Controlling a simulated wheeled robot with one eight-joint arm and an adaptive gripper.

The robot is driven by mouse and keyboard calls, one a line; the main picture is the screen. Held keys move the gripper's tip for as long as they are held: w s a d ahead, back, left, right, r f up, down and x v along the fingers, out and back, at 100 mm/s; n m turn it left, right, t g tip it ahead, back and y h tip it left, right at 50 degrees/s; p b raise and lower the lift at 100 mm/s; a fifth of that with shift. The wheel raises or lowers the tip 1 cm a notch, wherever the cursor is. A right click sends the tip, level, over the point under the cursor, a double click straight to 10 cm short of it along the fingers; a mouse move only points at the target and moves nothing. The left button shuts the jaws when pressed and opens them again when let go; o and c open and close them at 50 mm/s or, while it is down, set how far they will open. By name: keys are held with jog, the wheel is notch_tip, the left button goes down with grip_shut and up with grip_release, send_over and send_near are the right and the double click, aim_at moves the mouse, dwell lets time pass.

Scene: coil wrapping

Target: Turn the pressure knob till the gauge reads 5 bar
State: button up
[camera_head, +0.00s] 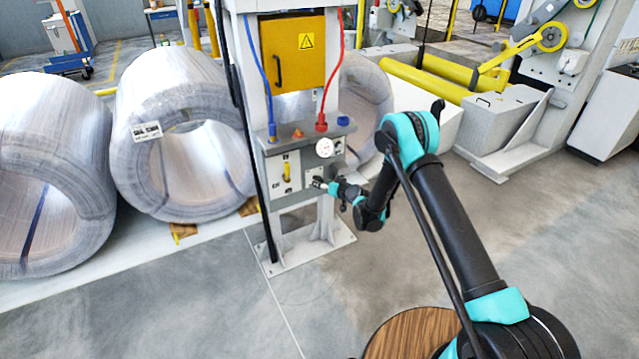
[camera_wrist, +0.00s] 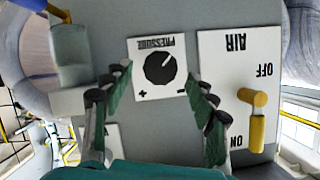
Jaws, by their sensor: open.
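The black pressure knob (camera_wrist: 160,70) sits on a white plate marked PRESSURE, plus and minus, which appears upside down in the wrist view. Its white pointer line slants up and right there. My gripper (camera_wrist: 160,82) is open, with one finger on each side of the knob; I cannot tell whether either touches it. In the head view my gripper (camera_head: 320,184) is at the front of the grey control panel (camera_head: 273,194) and hides most of the knob. The round white gauge (camera_head: 325,147) is above it; its needle is too small to read.
A yellow AIR lever (camera_wrist: 257,118) is beside the knob plate; it also shows in the head view (camera_head: 286,171). Blue (camera_head: 262,75) and red (camera_head: 331,80) hoses run down to the panel. Wrapped coils (camera_head: 180,130) stand to the left. Floor in front is clear.

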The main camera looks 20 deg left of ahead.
jog(key=v, duration=0.3)
jog(key=shift+s+d+r, duration=0.15)
jog(key=shift+s+d, duration=0.05)
jog(key=shift+d, duration=0.05)
jog(key=d+r+m+h, duration=0.1)
jog(key=d+r+h, duration=0.1)
jog(key=d+r, duration=1.05)
jog(key=s+d+r+m+h, duration=0.1)
jog(key=s+d+r+h, duration=0.2)
jog(key=d, duration=0.4)
jog(key=s+d+r+m, duration=0.1)
jog(key=s+d+r, duration=0.25)
jog(key=d, duration=0.45)
jog(key=s+d+r+m+g+h, duration=0.2)
jog(key=s+d+r+h, duration=0.15)
jog(key=s+d, duration=1.15)
jog(key=s+d+f+m+h, duration=0.1)
jog(key=s+d, duration=0.4)
jog(key=s, duration=0.2)
jog(key=s+d+f+m+g+h, duration=0.1)
jog(key=s+d, duration=0.4)
jog(key=s, duration=0.3)
jog(key=shift+d+f+g+h, duration=0.25)
jog(key=shift+d+g+h, duration=0.05)
jog(key=shift+d+h, duration=0.05)
